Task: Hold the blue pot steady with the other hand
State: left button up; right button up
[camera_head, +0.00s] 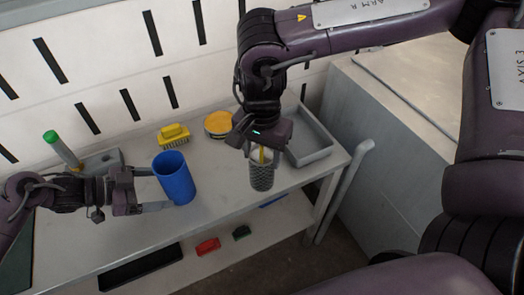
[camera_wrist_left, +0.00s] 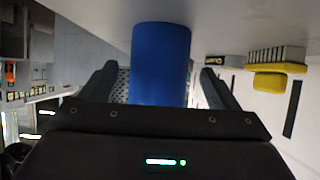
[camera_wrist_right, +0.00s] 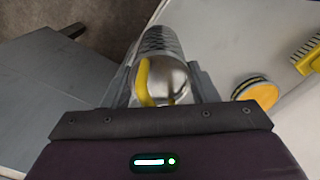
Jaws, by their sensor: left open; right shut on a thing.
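The blue pot (camera_head: 176,180) stands upright on the grey table, left of the middle. My left gripper (camera_head: 160,192) is open beside it, and in the left wrist view the blue pot (camera_wrist_left: 160,62) shows between the two spread fingers (camera_wrist_left: 165,88). I cannot tell if either finger touches it. My right gripper (camera_head: 262,143) points down and is shut on a patterned grey metal cylinder (camera_head: 262,178). In the right wrist view the metal cylinder (camera_wrist_right: 160,45) lies between the fingers (camera_wrist_right: 165,85), with a yellow bent piece at its end. Whether its base touches the table is unclear.
On the table (camera_head: 215,185) are a yellow brush (camera_head: 173,137), a round yellow-topped thing (camera_head: 218,124), a grey tray (camera_head: 310,150) at right and a green-capped tube (camera_head: 62,150) at left. Red (camera_head: 207,246) and dark green (camera_head: 241,233) things lie on the lower shelf.

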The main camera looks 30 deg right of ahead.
pick_arm(q)
jog(key=shift+b+x, duration=0.45)
jog(key=shift+x, duration=1.9)
pick_arm(e)
jog(key=shift+f, duration=0.65)
pick_arm(q)
jog(key=c, duration=0.9)
jog(key=shift+c, duration=0.2)
pick_arm(e)
jog(key=w+a+r+m, duration=0.4)
jog(key=m, duration=0.1)
notch_tip(320, 180, up, 9)
jog(key=m, duration=1.2)
send_over(176, 179)
jog(key=w, duration=0.4)
jog(key=shift+s+a, duration=0.15)
jog(key=shift+s, duration=0.05)
notch_tip(176, 179, down, 10)
jog(key=shift+r, duration=0.2)
